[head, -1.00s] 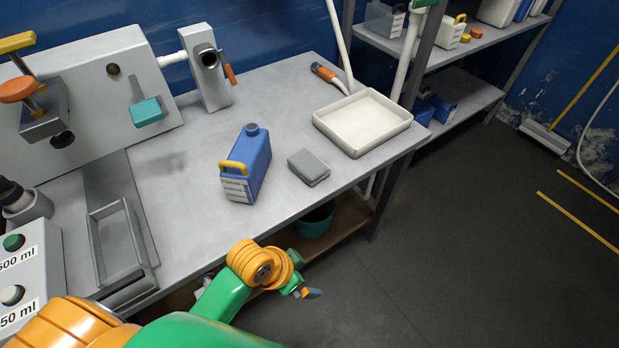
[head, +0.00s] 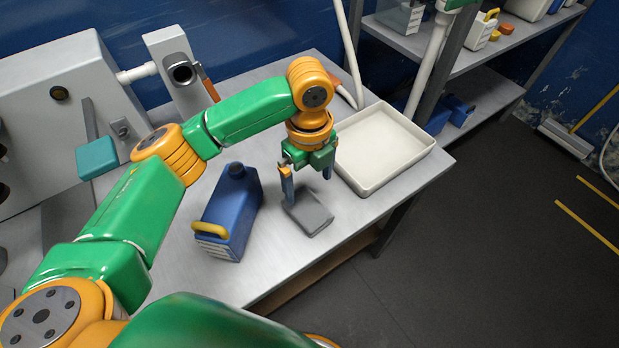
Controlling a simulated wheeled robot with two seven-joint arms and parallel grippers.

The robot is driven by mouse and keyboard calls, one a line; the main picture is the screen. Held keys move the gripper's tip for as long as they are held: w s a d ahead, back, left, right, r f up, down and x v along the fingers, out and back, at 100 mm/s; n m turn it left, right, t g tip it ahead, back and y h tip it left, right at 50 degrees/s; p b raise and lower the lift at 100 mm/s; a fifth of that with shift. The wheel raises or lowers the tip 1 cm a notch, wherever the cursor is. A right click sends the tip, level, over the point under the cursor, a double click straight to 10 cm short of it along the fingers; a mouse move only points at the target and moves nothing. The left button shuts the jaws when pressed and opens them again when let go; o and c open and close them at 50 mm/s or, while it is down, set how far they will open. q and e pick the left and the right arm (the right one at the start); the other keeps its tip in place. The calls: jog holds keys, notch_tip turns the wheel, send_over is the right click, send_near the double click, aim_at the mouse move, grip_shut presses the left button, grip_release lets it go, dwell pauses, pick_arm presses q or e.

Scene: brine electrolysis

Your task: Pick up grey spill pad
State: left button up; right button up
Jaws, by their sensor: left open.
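The grey spill pad (head: 311,216) lies flat on the metal workbench (head: 283,262), between the blue jug and the white tray. My left gripper (head: 307,187) points down over the pad with its two fingers apart. The near finger hides a little of the pad's left side. The fingertips are at or just above the pad's far part; I cannot tell whether they touch it. My right gripper is not in view.
A blue jug (head: 233,211) with a yellow handle stands close to the left of the pad. A white tray (head: 424,150) sits right of the gripper. The bench edge lies just in front of the pad. Shelves (head: 480,105) stand at the back right.

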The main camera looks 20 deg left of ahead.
aim_at(307, 207)
pick_arm(q)
jog(key=s+f, duration=0.3)
jog(key=shift+d+f, duration=0.2)
jog(key=shift+f, duration=0.1)
jog(key=shift+w+f, duration=0.25)
jog(key=shift+f, duration=0.75)
jog(key=shift+w+f, duration=0.1)
jog(key=shift+w, duration=0.1)
jog(key=shift+s, duration=0.15)
jog(key=c, duration=1.2)
jog(key=shift+r, duration=1.65)
jog(key=s+d+r, duration=0.1)
jog(key=s+r, duration=0.2)
jog(key=s, duration=0.1)
jog(key=s+d+r+p, duration=0.1)
jog(key=s+r, duration=0.2)
jog(key=s, duration=0.2)
jog(key=s+d+r+p, duration=0.1)
jog(key=s+r, duration=0.3)
jog(key=shift+s+d, duration=0.2)
jog(key=shift+d, duration=0.1)
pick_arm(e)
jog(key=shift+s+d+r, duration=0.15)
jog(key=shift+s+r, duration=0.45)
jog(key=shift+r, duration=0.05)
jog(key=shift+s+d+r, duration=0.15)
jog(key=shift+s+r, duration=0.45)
